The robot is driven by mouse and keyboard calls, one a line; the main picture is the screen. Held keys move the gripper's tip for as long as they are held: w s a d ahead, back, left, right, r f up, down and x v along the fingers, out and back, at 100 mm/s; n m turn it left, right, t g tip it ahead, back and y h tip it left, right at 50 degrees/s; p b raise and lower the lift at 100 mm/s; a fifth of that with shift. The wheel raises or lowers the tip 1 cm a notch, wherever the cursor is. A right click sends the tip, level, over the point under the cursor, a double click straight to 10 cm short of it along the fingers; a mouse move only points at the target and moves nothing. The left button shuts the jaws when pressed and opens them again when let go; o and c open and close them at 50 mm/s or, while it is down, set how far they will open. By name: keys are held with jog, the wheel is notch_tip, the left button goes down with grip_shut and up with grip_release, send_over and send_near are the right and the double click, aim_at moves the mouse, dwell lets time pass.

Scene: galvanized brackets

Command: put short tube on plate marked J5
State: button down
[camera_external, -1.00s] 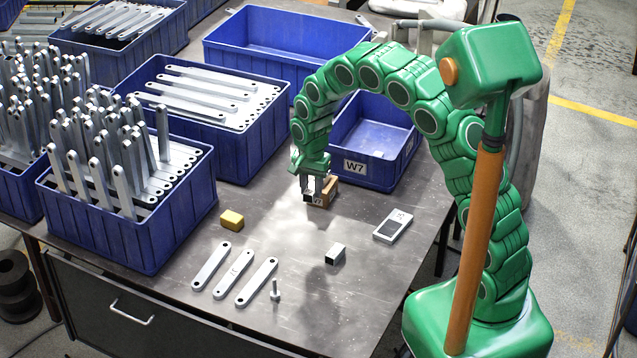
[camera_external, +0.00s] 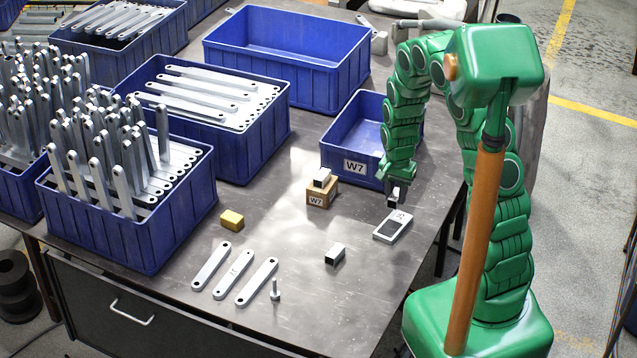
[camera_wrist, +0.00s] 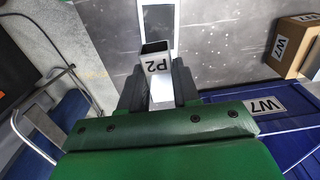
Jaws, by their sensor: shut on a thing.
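My gripper (camera_external: 394,192) is shut on a short square metal tube (camera_wrist: 158,72), marked P2 in the wrist view. The tube's dark open end faces outward. In the external view the held tube is just beyond the far end of the plate (camera_external: 387,232); I cannot tell its exact height. The plate is flat and pale with a dark panel; its small mark is hard to read. In the wrist view the plate (camera_wrist: 143,16) shows just past the tube. Another short tube (camera_external: 335,254) lies on the table. A third (camera_external: 322,177) sits on a brown block marked W7 (camera_external: 318,198).
A blue bin marked W7 (camera_external: 355,168) stands close beside my gripper. Fuller blue bins (camera_external: 130,240) line the left.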

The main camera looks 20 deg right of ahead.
aim_at(393, 224)
jog(key=shift+f, duration=3.75)
jog(key=shift+f, duration=0.15)
jog(key=c, duration=0.8)
grip_release()
